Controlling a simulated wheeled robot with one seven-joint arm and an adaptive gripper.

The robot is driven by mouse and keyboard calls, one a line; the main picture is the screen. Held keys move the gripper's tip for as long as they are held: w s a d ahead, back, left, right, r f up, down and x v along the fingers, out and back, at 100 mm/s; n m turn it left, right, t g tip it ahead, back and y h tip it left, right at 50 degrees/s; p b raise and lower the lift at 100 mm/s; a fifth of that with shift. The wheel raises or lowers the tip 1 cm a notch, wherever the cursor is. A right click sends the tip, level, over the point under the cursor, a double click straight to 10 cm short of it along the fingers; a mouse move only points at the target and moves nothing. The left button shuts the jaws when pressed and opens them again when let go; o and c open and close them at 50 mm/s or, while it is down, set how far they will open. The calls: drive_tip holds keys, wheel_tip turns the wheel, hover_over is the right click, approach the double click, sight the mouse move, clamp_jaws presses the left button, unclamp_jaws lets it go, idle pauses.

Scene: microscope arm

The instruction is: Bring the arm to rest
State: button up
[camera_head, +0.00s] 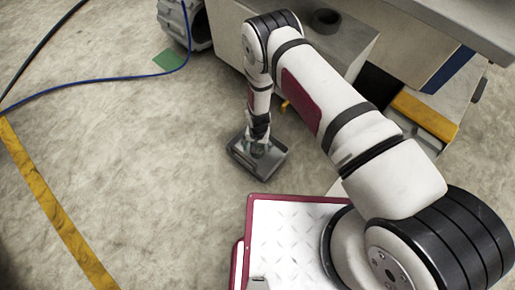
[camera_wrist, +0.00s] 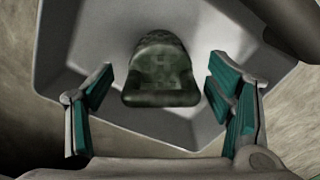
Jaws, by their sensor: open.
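My gripper (camera_head: 258,147) reaches down over a grey tray (camera_head: 273,172) on the floor in the head view. In the wrist view my gripper (camera_wrist: 160,78) is open, with teal pads on its fingers. A dark green, mottled object (camera_wrist: 160,80) with a rounded top lies in the grey tray (camera_wrist: 78,40), between the open fingers. Gaps show between it and the fingers on both sides. In the head view the gripper covers most of the tray's inside, and the object cannot be made out there.
A grey bench or cabinet (camera_head: 440,18) stands behind my arm, with a dark ring-shaped thing (camera_head: 326,20) on a lower block. A yellow-edged box (camera_head: 425,115) is at right.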

wheel_tip(320, 180, up, 8)
drive_tip(key=shift+r, duration=0.15)
idle(0.3)
